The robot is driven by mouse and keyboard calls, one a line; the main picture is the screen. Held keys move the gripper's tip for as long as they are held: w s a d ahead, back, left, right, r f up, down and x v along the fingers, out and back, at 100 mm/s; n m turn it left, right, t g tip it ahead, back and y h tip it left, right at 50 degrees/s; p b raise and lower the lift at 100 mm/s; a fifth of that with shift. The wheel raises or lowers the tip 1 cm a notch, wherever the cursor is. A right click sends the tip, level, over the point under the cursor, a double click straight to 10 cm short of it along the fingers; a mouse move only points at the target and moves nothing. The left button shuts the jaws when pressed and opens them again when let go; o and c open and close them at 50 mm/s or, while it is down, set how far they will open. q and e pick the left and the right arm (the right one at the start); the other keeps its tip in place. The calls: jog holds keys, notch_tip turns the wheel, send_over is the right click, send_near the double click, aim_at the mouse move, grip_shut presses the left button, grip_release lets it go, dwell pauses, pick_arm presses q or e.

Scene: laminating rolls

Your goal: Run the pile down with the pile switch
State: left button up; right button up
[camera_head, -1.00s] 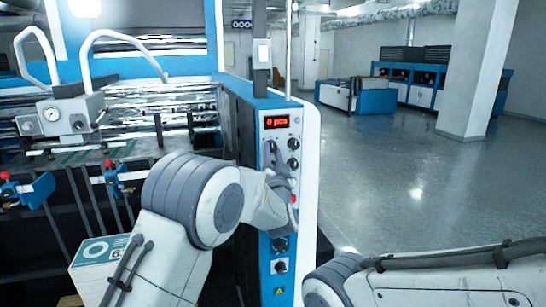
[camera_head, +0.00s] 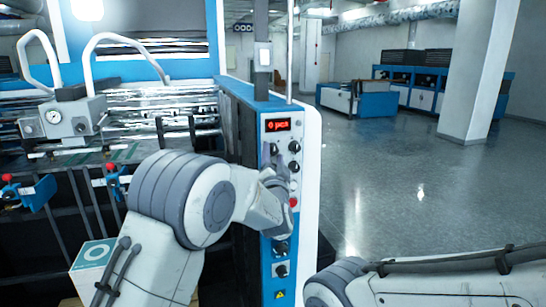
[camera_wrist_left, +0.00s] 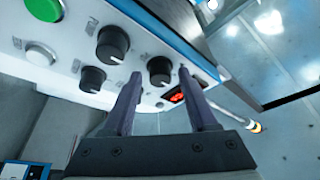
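The control panel (camera_head: 308,190) on the machine's end post carries several black knobs, a red button (camera_head: 293,202) and a red display (camera_head: 278,125) reading about "0 pcs". My left gripper (camera_head: 272,158) is at the upper knobs, partly hidden by its own wrist. In the left wrist view its two fingers (camera_wrist_left: 160,76) stand apart, with a black knob (camera_wrist_left: 159,68) showing between their tips; contact cannot be told. Two more black knobs (camera_wrist_left: 113,43) and a green button (camera_wrist_left: 41,53) lie to the left there. Labels are too small to read, so I cannot tell which is the pile switch. My right gripper is out of view.
The laminating machine (camera_head: 190,68) fills the left side, with a gauge box (camera_head: 70,118) and curved white handles. A white and teal box (camera_head: 93,254) sits low at left. Open floor (camera_head: 400,190) lies right, with a pillar (camera_head: 478,80) and blue machines behind.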

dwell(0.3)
pick_arm(q)
jog(key=shift+s+f+b, duration=0.2)
jog(key=shift+s+b, duration=0.1)
jog(key=shift+s, duration=0.05)
jog(key=b+v, duration=0.4)
jog(key=v, duration=0.5)
jog(key=shift+s, duration=0.4)
